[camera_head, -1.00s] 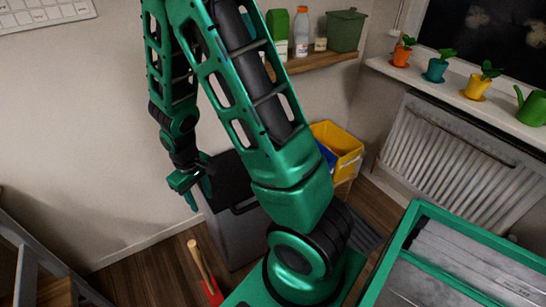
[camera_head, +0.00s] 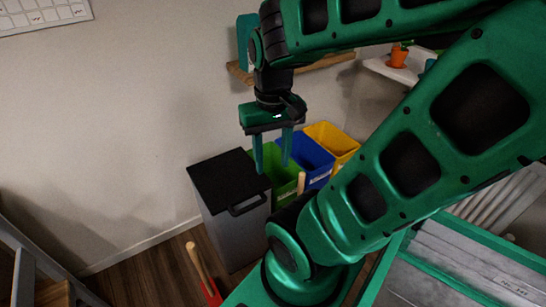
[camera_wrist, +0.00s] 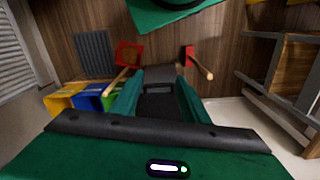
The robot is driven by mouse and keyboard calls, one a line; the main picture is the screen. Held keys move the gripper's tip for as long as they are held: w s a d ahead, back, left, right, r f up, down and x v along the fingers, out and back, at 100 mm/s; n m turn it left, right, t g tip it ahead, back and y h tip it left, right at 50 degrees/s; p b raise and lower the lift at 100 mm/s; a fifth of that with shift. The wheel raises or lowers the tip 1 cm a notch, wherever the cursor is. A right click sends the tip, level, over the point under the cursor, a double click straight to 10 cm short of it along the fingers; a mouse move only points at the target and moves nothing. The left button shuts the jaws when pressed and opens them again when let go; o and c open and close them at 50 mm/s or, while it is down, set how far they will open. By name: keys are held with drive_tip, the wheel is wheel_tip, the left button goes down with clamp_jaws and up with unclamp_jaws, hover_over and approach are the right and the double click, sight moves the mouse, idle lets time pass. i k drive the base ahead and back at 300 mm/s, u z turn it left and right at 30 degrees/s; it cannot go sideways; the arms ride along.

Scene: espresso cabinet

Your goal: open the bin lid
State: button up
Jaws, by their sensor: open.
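The bin (camera_head: 233,240) is a tall grey box standing on the floor against the wall. Its black lid (camera_head: 222,178) lies flat and shut, with a dark bar handle (camera_head: 248,205) on its front right edge. My gripper (camera_head: 272,168) is open and empty, fingers pointing down. In the head view it appears above and right of the lid, apart from it as far as I can tell. In the wrist view the dark lid (camera_wrist: 160,106) shows between my two green fingers, with the handle (camera_wrist: 159,88) at its far edge.
Green (camera_head: 280,168), blue (camera_head: 308,158) and yellow (camera_head: 334,142) open bins stand right of the grey bin. A wooden shelf (camera_head: 325,63) is on the wall above. A red-headed tool with a wooden handle (camera_head: 198,264) is on the floor in front. Wooden steps stand at left.

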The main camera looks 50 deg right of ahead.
sight(224, 182)
drive_tip(key=z, duration=0.05)
drive_tip(key=k, duration=0.5)
drive_tip(key=z, duration=0.45)
drive_tip(key=i, duration=0.15)
drive_tip(key=z, duration=0.65)
